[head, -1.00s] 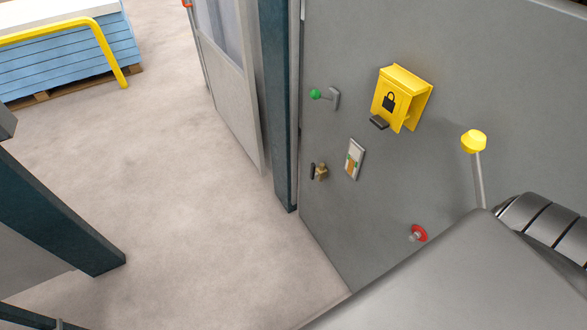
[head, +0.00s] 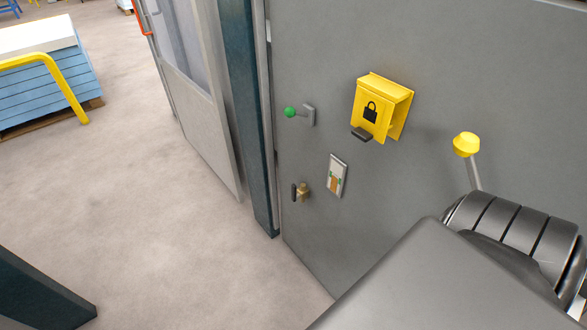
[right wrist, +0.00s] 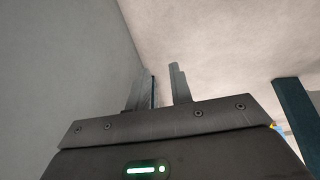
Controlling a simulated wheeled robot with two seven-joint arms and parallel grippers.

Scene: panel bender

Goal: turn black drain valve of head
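The drain valve (head: 301,192) is a small brass fitting with an upright black handle, low on the left part of the grey machine panel (head: 440,110) in the head view. My right arm enters from the lower right in that view, to the right of the valve, and its gripper does not show there. In the right wrist view my right gripper (right wrist: 162,82) has its two fingers apart with nothing between them. The valve is not visible in that view. My left gripper is in neither view.
Near the valve are a green-knobbed lever (head: 300,113), a yellow lock box (head: 380,107), a small plate (head: 337,176) and a yellow-knobbed lever (head: 467,148). A dark post (head: 247,110) stands left of the panel.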

